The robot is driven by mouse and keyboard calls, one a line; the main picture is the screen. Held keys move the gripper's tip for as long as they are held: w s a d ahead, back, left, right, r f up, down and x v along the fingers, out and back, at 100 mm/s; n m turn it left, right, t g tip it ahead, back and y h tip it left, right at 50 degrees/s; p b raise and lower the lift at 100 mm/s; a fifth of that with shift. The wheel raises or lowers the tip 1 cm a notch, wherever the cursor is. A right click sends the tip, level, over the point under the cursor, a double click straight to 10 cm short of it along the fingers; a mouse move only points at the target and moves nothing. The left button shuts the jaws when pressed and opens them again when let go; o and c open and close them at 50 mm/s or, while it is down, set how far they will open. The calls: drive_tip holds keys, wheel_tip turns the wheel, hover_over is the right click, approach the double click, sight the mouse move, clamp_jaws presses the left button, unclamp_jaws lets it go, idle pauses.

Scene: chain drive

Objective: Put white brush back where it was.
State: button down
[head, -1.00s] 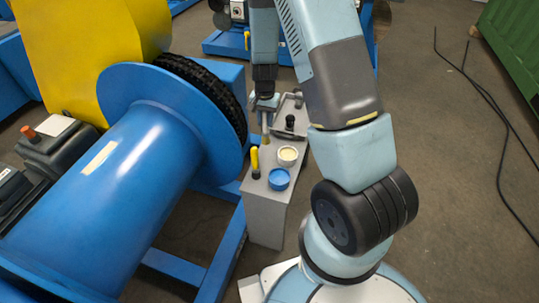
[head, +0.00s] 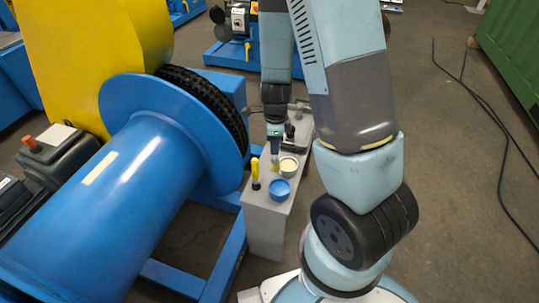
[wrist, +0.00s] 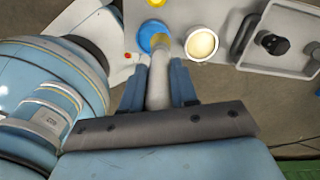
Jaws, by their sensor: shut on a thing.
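My gripper (head: 275,133) is shut on the white brush, held above the grey stand (head: 262,222). In the wrist view the brush's pale handle (wrist: 158,88) lies between my two fingers (wrist: 158,84), and its tan bristle end (wrist: 160,42) points away from them. In the head view the brush (head: 275,150) hangs about upright beside the cream pot (head: 289,166), behind the blue pot (head: 280,189). I cannot tell whether it touches anything.
A yellow-handled tool (head: 255,174) stands upright at the stand's left edge. A grey tray (head: 303,122) with a black-knobbed item is at the far end. The large blue drum (head: 110,185) and its flange are close on the left. Open floor lies to the right.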

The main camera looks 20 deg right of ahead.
drive_tip(key=w+f, duration=1.2)
drive_tip(key=shift+w+d+f, duration=0.2)
drive_tip(key=shift+w+d, duration=0.1)
drive_tip(key=c, duration=0.9)
unclamp_jaws()
drive_tip(key=shift+f, duration=0.1)
